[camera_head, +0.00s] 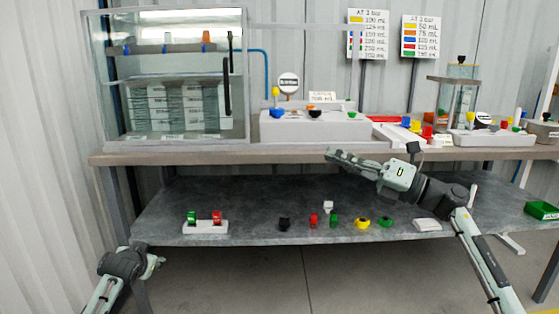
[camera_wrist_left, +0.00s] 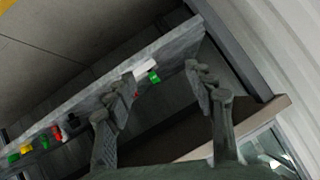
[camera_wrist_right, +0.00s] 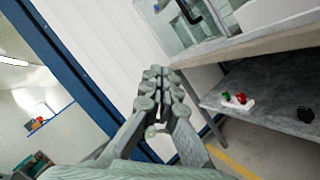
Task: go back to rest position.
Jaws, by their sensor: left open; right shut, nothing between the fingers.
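My right gripper (camera_head: 341,156) is in front of the upper table edge in the head view, pointing left. Its fingers are together and empty in the right wrist view (camera_wrist_right: 160,88). My left arm is at the lower left of the head view, and its gripper (camera_head: 158,260) is small there, in front of the lower shelf's left end. In the left wrist view the left gripper (camera_wrist_left: 155,108) has its two fingers spread wide with nothing held between them. The shelf and table show behind the fingers.
The upper table (camera_head: 200,156) carries a glass cabinet (camera_head: 175,128), a white pump unit (camera_head: 315,128) and more apparatus at the right. The lower shelf (camera_head: 260,231) holds a white block with green and red parts (camera_head: 205,227), several small coloured parts and a green bin (camera_head: 541,211).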

